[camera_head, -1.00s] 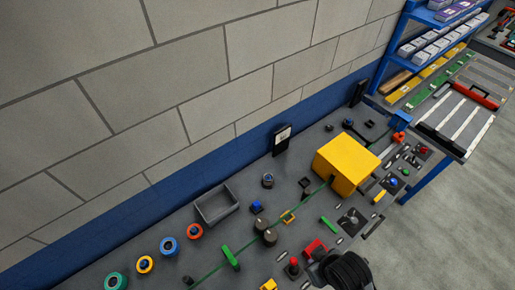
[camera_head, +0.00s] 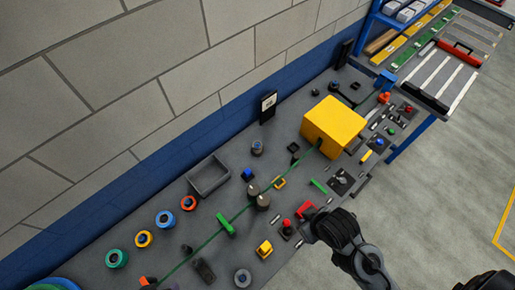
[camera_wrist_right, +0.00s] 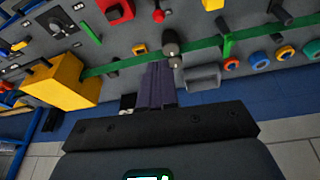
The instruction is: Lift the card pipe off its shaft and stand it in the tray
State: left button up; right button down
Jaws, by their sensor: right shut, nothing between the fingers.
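I cannot pick out the card pipe or its shaft for certain. A short grey ring or roll (camera_head: 242,277) lies at the bench's front edge. A small grey and blue roll (camera_head: 257,148) stands near the back wall. The open dark grey tray (camera_head: 208,178) sits at the back of the bench and looks empty; it also shows in the right wrist view (camera_wrist_right: 203,78). My right gripper (camera_wrist_right: 159,66) is shut and empty, above the bench, with its fingers pointing towards two dark rollers (camera_wrist_right: 170,45). In the head view my right arm covers the fingertips. My left gripper is not in view.
A green band (camera_head: 205,243) runs along the bench through a yellow box (camera_head: 333,124). Blue, orange, yellow and green rings (camera_head: 116,258) stand at the left. A red block (camera_head: 305,209) and yellow block (camera_head: 264,249) lie near my right arm. A brick wall bounds the back.

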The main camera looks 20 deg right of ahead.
jog(key=c, duration=1.3)
grip_release()
jog(key=o, duration=0.9)
